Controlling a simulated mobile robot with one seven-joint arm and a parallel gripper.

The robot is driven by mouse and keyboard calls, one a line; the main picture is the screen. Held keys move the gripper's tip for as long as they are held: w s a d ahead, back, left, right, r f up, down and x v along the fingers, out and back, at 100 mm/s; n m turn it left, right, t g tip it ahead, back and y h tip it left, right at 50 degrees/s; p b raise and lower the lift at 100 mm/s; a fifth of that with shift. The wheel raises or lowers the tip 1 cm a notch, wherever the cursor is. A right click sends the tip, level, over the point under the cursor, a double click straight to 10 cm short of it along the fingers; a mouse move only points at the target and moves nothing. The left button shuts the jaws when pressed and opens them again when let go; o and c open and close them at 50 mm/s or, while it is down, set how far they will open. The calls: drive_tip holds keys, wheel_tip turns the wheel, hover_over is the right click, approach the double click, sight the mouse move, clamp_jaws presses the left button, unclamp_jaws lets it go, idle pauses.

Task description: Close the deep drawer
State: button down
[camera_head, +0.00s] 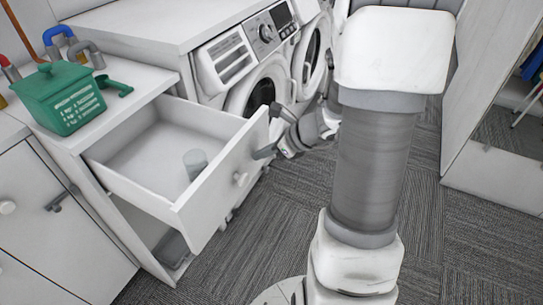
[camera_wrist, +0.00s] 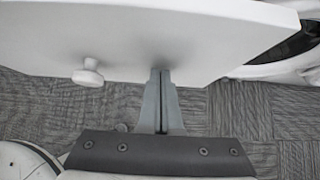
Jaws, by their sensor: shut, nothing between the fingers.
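The deep drawer (camera_head: 150,150) is white and pulled out of the white cabinet at the left in the head view. A translucent grey cup (camera_head: 196,163) stands inside it. The drawer's front panel (camera_head: 228,178) has a round white knob (camera_head: 240,179). In the wrist view the panel (camera_wrist: 200,35) fills the top, with the knob (camera_wrist: 89,73) left of my fingers. My gripper (camera_head: 265,145) is shut and empty. Its fingertips also show in the wrist view (camera_wrist: 159,75), at the drawer front right of the knob. They look close to it or touching; I cannot tell which.
A green box (camera_head: 62,100) with a scoop stands on the counter above the drawer. White washing machines (camera_head: 262,85) stand behind the drawer. An open shelf space lies below it. Grey carpet (camera_head: 270,225) is clear in front.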

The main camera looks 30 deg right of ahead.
drive_tip(key=w+a+p, duration=0.2)
drive_tip(key=w+a, duration=0.4)
drive_tip(key=w, duration=0.2)
drive_tip(key=w+a+p, duration=0.2)
drive_tip(key=w+a, duration=0.4)
drive_tip(key=w, duration=0.2)
drive_tip(key=w+a+p, duration=0.2)
drive_tip(key=w+a, duration=0.4)
drive_tip(key=w, duration=0.2)
drive_tip(key=shift+w, duration=0.25)
drive_tip(key=shift+w+a+r, duration=0.1)
drive_tip(key=shift+w+r, duration=0.05)
drive_tip(key=shift+w, duration=0.05)
